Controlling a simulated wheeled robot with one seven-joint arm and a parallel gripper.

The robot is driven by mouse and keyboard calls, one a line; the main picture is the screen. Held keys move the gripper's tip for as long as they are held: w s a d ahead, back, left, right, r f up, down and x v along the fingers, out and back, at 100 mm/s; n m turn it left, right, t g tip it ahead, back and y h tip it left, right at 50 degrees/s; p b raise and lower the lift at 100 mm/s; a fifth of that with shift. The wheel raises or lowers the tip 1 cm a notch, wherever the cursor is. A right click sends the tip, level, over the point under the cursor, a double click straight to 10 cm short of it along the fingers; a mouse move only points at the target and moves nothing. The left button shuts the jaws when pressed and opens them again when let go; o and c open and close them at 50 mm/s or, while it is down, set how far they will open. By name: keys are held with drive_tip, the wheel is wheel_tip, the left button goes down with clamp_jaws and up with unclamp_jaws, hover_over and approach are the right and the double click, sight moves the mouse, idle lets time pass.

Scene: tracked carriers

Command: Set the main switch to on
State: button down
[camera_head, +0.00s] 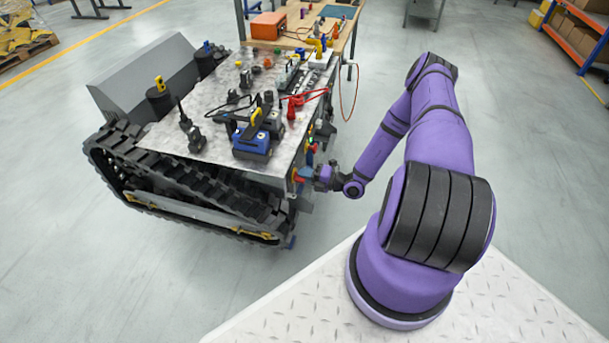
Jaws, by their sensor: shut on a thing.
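The tracked carrier (185,160) stands left of centre with a grey metal deck on top. My gripper (306,174) is at the carrier's near right side, just below the deck's edge, reaching in from the right. It is shut on a small red and yellow part, which looks like the main switch (296,174). The fingers hide part of this switch, and it is too small in the picture to tell which way its handle is turned.
The deck holds a blue and black device (251,146), a red tool (293,105) and several small fittings. More coloured parts sit along the carrier's right side above my gripper. A wooden workbench (342,43) with an orange case (268,26) stands behind.

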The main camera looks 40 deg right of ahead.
drive_tip(key=shift+s+f+m, duration=0.1)
drive_tip(key=shift+f+m, duration=0.05)
drive_tip(key=shift+m, duration=0.15)
idle(0.4)
drive_tip(key=c, duration=1.2)
unclamp_jaws()
drive_tip(key=shift+o, duration=0.2)
drive_tip(key=v, duration=1)
drive_tip(key=shift+s+d, duration=0.3)
